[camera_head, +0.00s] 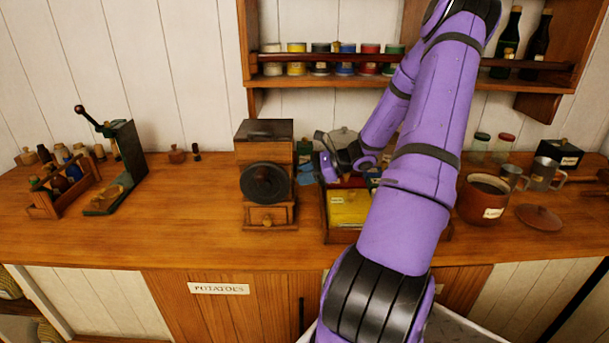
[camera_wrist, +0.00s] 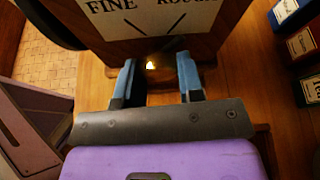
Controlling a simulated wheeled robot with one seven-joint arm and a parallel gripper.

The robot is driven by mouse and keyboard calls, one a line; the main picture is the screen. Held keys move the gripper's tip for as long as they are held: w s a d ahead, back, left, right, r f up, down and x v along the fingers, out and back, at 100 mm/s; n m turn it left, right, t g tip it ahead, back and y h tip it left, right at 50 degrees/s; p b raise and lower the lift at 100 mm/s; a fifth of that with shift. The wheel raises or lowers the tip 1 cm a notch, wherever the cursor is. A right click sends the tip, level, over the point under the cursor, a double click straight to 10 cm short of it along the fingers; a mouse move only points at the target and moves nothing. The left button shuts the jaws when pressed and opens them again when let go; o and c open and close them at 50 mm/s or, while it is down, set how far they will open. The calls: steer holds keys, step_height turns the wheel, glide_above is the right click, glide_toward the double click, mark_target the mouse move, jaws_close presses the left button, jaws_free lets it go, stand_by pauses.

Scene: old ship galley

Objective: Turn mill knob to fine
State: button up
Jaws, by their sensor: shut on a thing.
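The mill (camera_head: 265,206) is a wooden box with a black wheel on its front and a small drawer below, standing on the counter. The wrist view shows its label (camera_wrist: 150,12), reading FINE at left and a partly cut-off word at right, with two slanted black lines. Below the label is the mill knob (camera_wrist: 151,65), dark with a bright glint. My gripper (camera_wrist: 158,72) has its blue fingers on either side of the knob, shut on it. Its pointing direction is unclear. In the head view my gripper is just right of the mill, and the labelled side is hidden.
A box with a yellow packet (camera_head: 349,207) stands close right of the mill, under my arm. A brown pot (camera_head: 483,200) and mugs are further right. A green lever press (camera_head: 122,165) and a bottle rack (camera_head: 62,190) stand left.

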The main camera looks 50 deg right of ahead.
steer(key=n+t+h, duration=0.1)
steer(key=n+t, duration=0.1)
steer(key=n, duration=0.1)
steer(key=n+t+h, duration=0.1)
steer(key=n+t, duration=0.1)
steer(key=n, duration=0.2)
steer(key=shift+s+a+f+n+h, duration=0.1)
steer(key=shift+a+n+h, duration=0.05)
steer(key=shift+n+h, duration=0.2)
stand_by(0.4)
stand_by(0.5)
steer(key=o, duration=0.9)
